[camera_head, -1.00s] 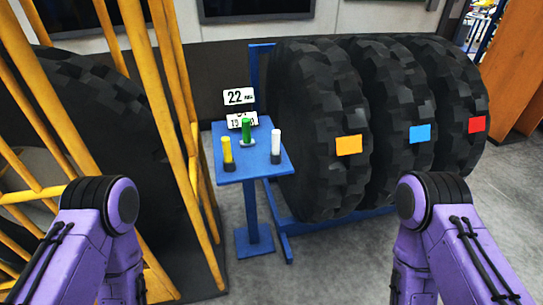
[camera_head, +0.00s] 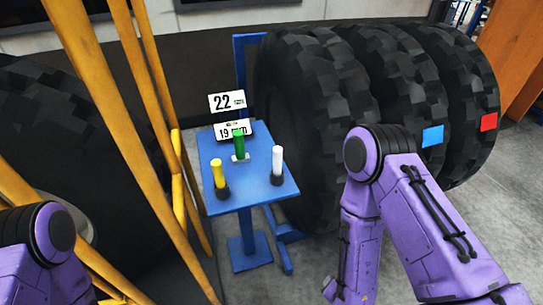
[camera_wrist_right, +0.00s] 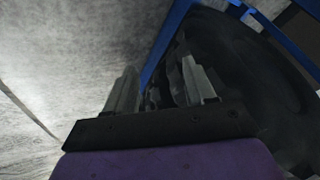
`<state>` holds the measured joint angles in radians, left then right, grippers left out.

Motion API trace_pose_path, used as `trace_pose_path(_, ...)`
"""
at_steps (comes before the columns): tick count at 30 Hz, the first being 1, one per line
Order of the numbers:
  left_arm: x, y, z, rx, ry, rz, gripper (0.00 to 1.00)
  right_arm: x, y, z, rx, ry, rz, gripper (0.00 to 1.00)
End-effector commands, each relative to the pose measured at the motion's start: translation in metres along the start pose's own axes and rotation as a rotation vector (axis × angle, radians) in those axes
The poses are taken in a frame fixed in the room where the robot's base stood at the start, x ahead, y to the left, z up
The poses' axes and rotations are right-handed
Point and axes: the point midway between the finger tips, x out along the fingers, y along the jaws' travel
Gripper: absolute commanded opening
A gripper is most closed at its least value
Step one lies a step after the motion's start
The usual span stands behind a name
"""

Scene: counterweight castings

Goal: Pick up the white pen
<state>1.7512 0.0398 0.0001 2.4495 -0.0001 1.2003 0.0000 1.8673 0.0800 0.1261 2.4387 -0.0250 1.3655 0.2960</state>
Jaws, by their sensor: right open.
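The white pen (camera_head: 277,160) stands upright in a dark holder at the right side of the small blue stand's top (camera_head: 250,190). A green pen (camera_head: 239,145) stands behind it and a yellow pen (camera_head: 219,174) stands at the left. In the right wrist view my right gripper (camera_wrist_right: 158,85) is open and empty, with its two fingers apart, low beside the blue frame and a tyre. In the head view my right arm is right of the stand, and its gripper is out of the frame. My left arm is at the lower left, and its gripper is not in view.
Large black tyres (camera_head: 310,110) stand close along the stand's right side, with blue (camera_head: 432,136) and red (camera_head: 488,122) patches. Yellow bars (camera_head: 120,130) rise on the left. Two number signs (camera_head: 227,102) stand behind the pens. Grey floor is open at front.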

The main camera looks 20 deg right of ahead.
Motion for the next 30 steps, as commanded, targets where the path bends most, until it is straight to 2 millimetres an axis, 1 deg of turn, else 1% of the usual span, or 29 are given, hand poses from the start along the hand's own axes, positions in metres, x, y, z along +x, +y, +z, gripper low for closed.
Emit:
trace_pose_path(1, 0.018, 0.001, 0.008, 0.0, -0.001, -0.001, 0.43, 0.009, -0.052, -0.004, 0.263, 0.047, -0.144, 0.54)
trace_pose_path(2, 0.024, 0.002, 0.011, 0.001, -0.002, -0.001, 0.43, 0.005, -0.086, -0.011, 0.452, 0.064, -0.241, 0.54)
trace_pose_path(3, 0.032, 0.002, 0.014, 0.001, -0.002, -0.001, 0.43, -0.005, -0.129, -0.022, 0.709, 0.065, -0.376, 0.54)
trace_pose_path(5, 0.042, 0.003, 0.018, 0.001, -0.003, -0.001, 0.43, -0.03, -0.186, -0.041, 1.083, 0.023, -0.576, 0.54)
trace_pose_path(6, 0.048, 0.004, 0.021, 0.001, -0.003, -0.001, 0.43, -0.051, -0.217, -0.054, 1.314, -0.034, -0.702, 0.54)
trace_pose_path(8, 0.055, 0.004, 0.024, 0.001, -0.002, -0.001, 0.43, -0.085, -0.252, -0.072, 1.62, -0.146, -0.868, 0.54)
trace_pose_path(9, 0.059, 0.005, 0.025, 0.001, -0.002, -0.001, 0.43, -0.106, -0.269, -0.082, 1.788, -0.231, -0.96, 0.54)
trace_pose_path(12, 0.064, 0.005, 0.027, 0.001, -0.002, -0.001, 0.43, -0.147, -0.292, -0.1, 2.08, -0.42, -1.11, 0.54)
trace_pose_path(15, 0.062, 0.005, 0.026, 0.0, -0.002, -0.001, 0.43, -0.164, -0.304, -0.111, 2.207, -0.52, -1.168, 0.54)
trace_pose_path(17, 0.057, 0.005, 0.025, 0.0, -0.002, -0.001, 0.43, -0.163, -0.311, -0.12, 2.229, -0.536, -1.177, 0.54)
trace_pose_path(21, 0.05, 0.004, 0.021, 0.0, -0.002, -0.001, 0.43, -0.148, -0.326, -0.136, 2.226, -0.532, -1.174, 0.54)
trace_pose_path(26, 0.043, 0.003, 0.018, 0.0, -0.002, -0.001, 0.43, -0.137, -0.335, -0.147, 2.222, -0.53, -1.173, 0.54)
trace_pose_path(30, 0.029, 0.002, 0.013, 0.0, -0.002, -0.001, 0.43, -0.12, -0.346, -0.163, 2.22, -0.528, -1.172, 0.54)
